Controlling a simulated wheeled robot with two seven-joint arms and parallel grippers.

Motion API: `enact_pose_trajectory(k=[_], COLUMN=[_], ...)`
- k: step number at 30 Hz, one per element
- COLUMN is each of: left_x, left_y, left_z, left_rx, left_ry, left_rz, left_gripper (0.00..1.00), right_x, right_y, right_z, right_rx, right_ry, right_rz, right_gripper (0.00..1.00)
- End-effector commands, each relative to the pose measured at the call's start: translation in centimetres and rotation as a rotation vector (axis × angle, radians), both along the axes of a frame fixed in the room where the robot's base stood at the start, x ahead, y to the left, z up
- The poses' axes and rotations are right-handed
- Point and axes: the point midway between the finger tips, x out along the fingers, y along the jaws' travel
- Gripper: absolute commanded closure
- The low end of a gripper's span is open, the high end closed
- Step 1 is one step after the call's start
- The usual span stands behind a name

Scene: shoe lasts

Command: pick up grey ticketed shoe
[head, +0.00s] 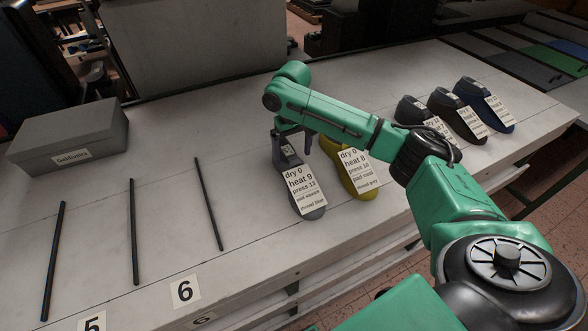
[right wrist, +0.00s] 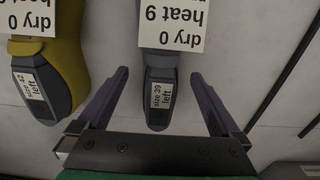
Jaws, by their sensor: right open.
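The grey ticketed shoe (head: 309,212) lies on the white table, with a ticket reading dry 0, heat 9, press 13. In the right wrist view its grey heel end (right wrist: 159,97), labelled size 39 left, sits between the spread fingers. My right gripper (head: 291,140) is open above that end of the shoe, one purple finger to each side, and no contact is visible. In the right wrist view the gripper (right wrist: 160,100) holds nothing. My left gripper is out of view.
A yellow ticketed shoe (head: 366,188) lies close to the right of the grey one, partly behind my arm. Several other ticketed shoes, such as a blue one (head: 494,116), stand farther right. A grey box (head: 70,137) and dark rods (head: 208,204) lie left; the table between is clear.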

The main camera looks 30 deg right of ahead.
Motion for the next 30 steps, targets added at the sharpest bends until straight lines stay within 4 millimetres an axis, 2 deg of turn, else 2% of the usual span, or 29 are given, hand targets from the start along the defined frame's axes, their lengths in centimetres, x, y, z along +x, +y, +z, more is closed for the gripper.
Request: enact_pose_trajectory(k=[1, 3, 6, 11, 12, 14, 15, 19, 20, 30], left_x=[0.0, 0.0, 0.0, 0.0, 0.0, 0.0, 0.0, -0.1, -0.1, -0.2], left_y=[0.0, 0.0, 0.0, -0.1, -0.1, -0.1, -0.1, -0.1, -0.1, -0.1], left_z=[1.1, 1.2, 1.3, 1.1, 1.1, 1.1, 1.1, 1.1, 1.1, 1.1], left_rx=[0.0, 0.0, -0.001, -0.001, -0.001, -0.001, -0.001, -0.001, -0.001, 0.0], left_ry=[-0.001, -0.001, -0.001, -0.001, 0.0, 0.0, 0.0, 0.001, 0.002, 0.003], left_rz=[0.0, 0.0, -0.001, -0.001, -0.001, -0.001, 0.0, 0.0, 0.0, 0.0], left_gripper=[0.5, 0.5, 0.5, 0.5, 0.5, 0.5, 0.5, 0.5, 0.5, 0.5], right_x=[0.0, 0.0, 0.0, 0.0, 0.0, 0.0, 0.0, 0.0, 0.0, 0.1], right_y=[0.1, 0.1, 0.1, 0.1, 0.1, 0.1, 0.1, 0.1, 0.1, 0.1], right_z=[-0.5, -2.0, -3.1, -3.3, -3.3, -3.3, -3.3, -3.2, -3.2, -2.9], right_rx=[-0.002, -0.002, -0.001, -0.001, -0.001, -0.001, -0.001, -0.001, -0.001, 0.0], right_ry=[0.005, 0.002, 0.001, 0.0, 0.0, 0.0, 0.0, 0.0, 0.0, -0.004], right_rz=[0.0, 0.0, 0.001, 0.001, 0.001, 0.001, 0.001, 0.001, 0.001, 0.001], right_gripper=[0.0, 0.0, 0.0, 0.0, 0.08, 0.31, 0.46, 0.96, 1.0, 1.0])
